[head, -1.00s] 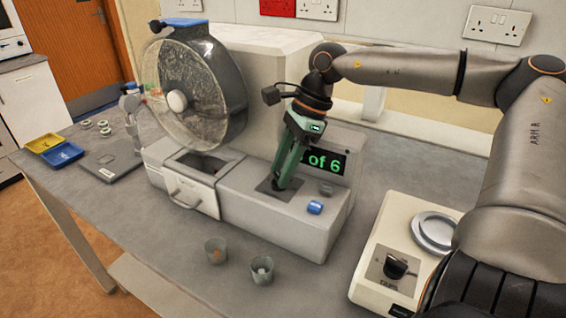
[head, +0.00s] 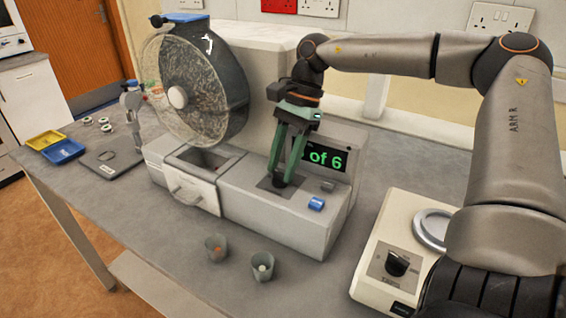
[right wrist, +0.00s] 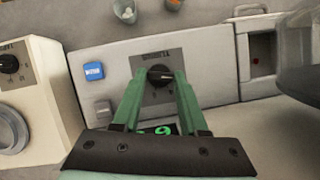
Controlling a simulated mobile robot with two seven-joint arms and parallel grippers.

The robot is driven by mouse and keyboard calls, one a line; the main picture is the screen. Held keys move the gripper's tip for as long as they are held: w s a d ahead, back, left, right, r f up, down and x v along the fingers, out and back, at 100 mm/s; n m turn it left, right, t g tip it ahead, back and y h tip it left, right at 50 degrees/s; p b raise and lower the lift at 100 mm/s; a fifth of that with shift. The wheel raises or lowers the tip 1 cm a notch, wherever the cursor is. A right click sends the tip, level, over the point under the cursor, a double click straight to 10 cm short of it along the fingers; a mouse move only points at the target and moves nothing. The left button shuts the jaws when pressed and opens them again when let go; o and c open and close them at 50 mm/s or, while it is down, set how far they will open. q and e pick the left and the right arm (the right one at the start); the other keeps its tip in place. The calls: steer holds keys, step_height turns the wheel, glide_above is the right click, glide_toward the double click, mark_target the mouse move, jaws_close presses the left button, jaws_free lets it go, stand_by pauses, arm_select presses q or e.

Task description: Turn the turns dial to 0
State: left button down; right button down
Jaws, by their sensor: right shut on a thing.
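The turns dial (right wrist: 160,75) is a dark knob on a grey plate on top of the pale machine (head: 310,235) with the large clear drum (head: 190,90). My right gripper (head: 284,180) points down over it with its green fingers closed around the knob; it also shows in the right wrist view (right wrist: 158,84). The fingers hide most of the knob in the head view. The machine's green display (head: 326,158) reads "of 6", with its left part behind a finger. My left gripper is in neither current view.
A blue button (head: 317,203) and a grey button (head: 327,186) sit close to the dial. Two small cups (head: 262,267) stand in front of the machine. A cream device (head: 385,260) with a black knob stands at the right.

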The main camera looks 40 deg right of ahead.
steer(key=shift+c, duration=2.2)
jaws_free()
steer(key=v, duration=1.2)
steer(key=shift+r+p, duration=0.3)
steer(key=shift+p, duration=0.15)
